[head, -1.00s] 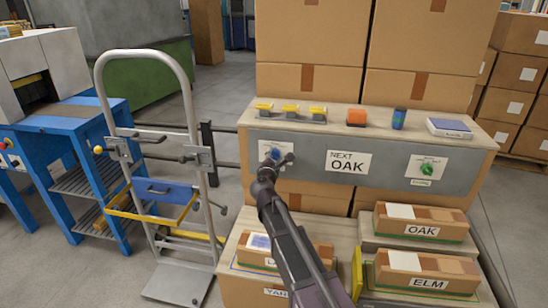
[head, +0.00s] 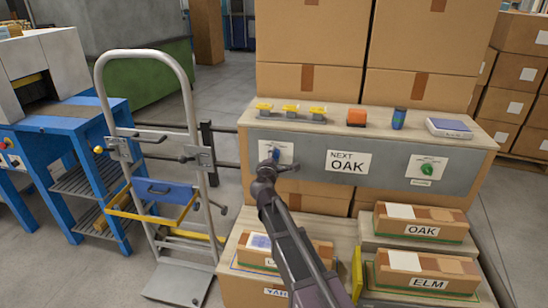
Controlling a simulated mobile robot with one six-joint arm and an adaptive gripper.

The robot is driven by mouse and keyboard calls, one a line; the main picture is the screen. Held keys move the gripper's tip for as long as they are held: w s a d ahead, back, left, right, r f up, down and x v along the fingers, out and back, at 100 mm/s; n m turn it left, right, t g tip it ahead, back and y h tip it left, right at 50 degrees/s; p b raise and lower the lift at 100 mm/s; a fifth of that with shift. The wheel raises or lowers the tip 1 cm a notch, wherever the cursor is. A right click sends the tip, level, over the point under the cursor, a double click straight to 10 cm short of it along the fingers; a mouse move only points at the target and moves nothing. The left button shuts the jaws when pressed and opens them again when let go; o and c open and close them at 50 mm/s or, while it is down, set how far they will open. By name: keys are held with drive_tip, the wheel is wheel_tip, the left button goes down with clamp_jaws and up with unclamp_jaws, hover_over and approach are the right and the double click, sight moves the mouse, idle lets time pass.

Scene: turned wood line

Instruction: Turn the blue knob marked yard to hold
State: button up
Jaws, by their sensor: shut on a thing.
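The blue knob (head: 276,155) sits on a white card at the left of the grey panel (head: 310,160). Its visible part looks narrow and close to upright. My gripper (head: 272,163) is at the knob and shut on it, reaching up from below. The gripper covers the knob's lower part and some of the card. The card's markings are too small and too hidden to read, so I cannot tell which mark the knob points to.
A green knob (head: 427,169) is at the panel's right, beyond a "NEXT OAK" sign (head: 347,161). Boxes labelled OAK (head: 421,219) and ELM (head: 427,271) are below. A hand truck (head: 207,130) stands left.

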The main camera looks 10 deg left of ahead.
drive_tip(key=m, duration=0.6)
drive_tip(key=shift+w, duration=0.1)
drive_tip(key=m, duration=0.7)
idle(0.4)
drive_tip(key=o, duration=1.2)
drive_tip(key=shift+s, duration=0.2)
drive_tip(key=s, duration=1.1)
drive_tip(key=shift+s+a, duration=0.2)
drive_tip(key=shift+s, duration=0.15)
drive_tip(key=shift+s, duration=0.1)
